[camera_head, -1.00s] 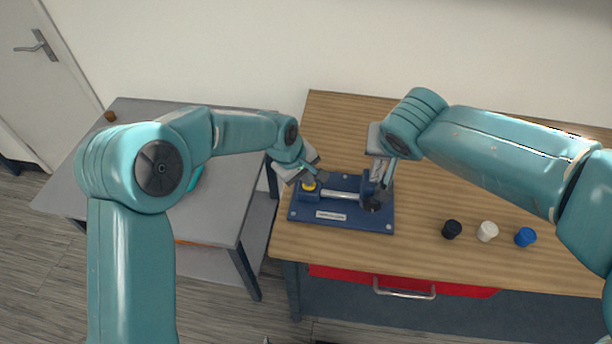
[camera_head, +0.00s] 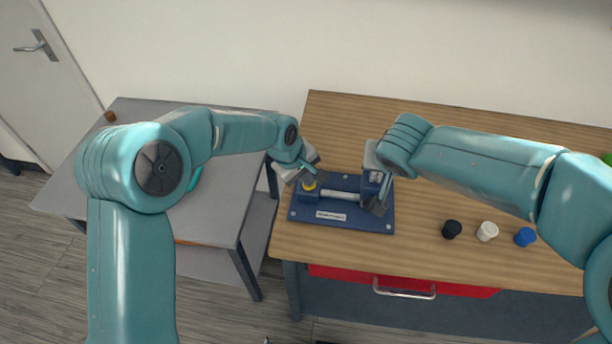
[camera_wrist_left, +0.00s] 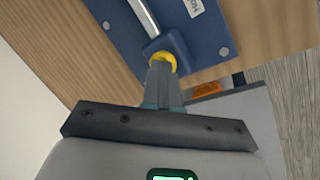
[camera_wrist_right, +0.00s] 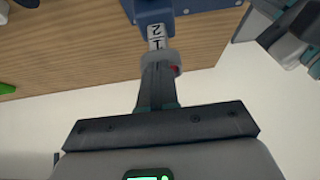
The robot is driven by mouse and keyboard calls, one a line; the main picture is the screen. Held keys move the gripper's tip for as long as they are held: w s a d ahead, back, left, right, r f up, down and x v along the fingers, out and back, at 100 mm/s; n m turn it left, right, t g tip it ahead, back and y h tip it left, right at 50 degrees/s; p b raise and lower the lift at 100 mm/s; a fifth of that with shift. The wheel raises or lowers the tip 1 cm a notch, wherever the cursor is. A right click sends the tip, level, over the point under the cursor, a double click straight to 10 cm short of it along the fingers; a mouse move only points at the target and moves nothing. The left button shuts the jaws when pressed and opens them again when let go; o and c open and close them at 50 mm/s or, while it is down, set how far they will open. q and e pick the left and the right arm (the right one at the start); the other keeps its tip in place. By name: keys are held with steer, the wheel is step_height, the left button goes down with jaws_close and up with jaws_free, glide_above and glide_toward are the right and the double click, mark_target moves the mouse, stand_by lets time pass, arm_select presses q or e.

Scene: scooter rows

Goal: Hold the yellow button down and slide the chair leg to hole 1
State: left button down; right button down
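The blue fixture (camera_head: 354,214) lies on the wooden table and carries a silver chair-leg tube (camera_head: 338,194) between two blue blocks. The yellow button (camera_head: 309,186) is on the left block and shows in the left wrist view (camera_wrist_left: 160,57). My left gripper (camera_head: 310,180) is shut, with its fingertips on the button. In the right wrist view, a white strip marked 1 and 2 (camera_wrist_right: 156,37) stands out of the right block, with a grey ring (camera_wrist_right: 176,66) at its end. My right gripper (camera_wrist_right: 158,70) is shut, its tips against the ring. The tips hide part of it.
A black cap (camera_head: 452,229), a white cap (camera_head: 487,231) and a blue cap (camera_head: 525,237) stand right of the fixture. A grey table (camera_head: 100,200) stands at the left. The wooden table is clear behind the fixture.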

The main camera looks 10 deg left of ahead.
steer(key=shift+f, duration=1.1)
stand_by(0.6)
steer(key=shift+r, duration=2.55)
